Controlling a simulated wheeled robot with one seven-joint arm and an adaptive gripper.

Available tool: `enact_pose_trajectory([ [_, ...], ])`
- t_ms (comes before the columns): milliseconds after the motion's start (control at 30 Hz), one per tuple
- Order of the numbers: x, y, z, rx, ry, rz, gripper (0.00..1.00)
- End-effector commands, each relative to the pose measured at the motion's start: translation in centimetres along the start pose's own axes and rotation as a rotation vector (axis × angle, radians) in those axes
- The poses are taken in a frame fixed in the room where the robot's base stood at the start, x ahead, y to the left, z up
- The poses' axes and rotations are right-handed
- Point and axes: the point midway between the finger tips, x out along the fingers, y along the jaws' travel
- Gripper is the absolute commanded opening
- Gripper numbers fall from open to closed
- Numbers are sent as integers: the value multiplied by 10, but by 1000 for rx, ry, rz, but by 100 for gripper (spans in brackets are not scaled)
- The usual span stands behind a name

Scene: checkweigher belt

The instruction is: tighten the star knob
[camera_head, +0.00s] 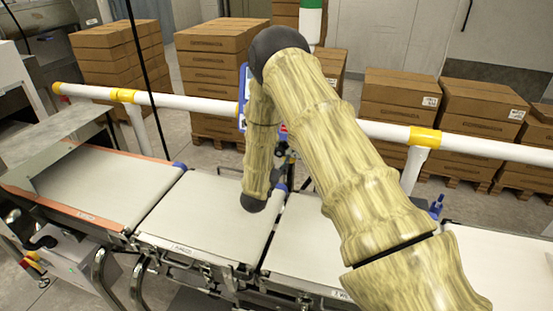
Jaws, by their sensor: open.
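I cannot make out the star knob for certain in the head view; it may be hidden behind my arm or too small to tell. My arm, with a wood-like yellow surface, rises from the lower right, bends at a dark joint near the top, and hangs down over the middle of the belt line. Its lower end has a dark joint just above the belt. My gripper does not show clearly; some dark parts behind the forearm cannot be told apart.
Pale conveyor belts (195,218) run across the front, with a metal hood (65,140) at the left. A white rail with yellow bands (475,145) runs behind them. A small blue part (436,206) stands at the right. Stacked cartons (215,75) fill the back.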

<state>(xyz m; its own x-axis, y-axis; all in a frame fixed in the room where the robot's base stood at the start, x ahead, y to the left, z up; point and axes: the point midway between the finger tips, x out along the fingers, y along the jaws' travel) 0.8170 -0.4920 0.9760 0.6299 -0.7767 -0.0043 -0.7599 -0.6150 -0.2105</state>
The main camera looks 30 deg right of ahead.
Motion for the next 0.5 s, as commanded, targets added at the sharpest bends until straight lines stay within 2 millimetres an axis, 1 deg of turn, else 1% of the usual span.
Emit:
enact_pose_trajectory([
  [33, -8, -2, 0, -1, -2, -3, 58],
  [300, -57, -3, 1, -2, -2, -5, 58],
  [500, -89, -4, 2, -3, -3, -6, 58],
])
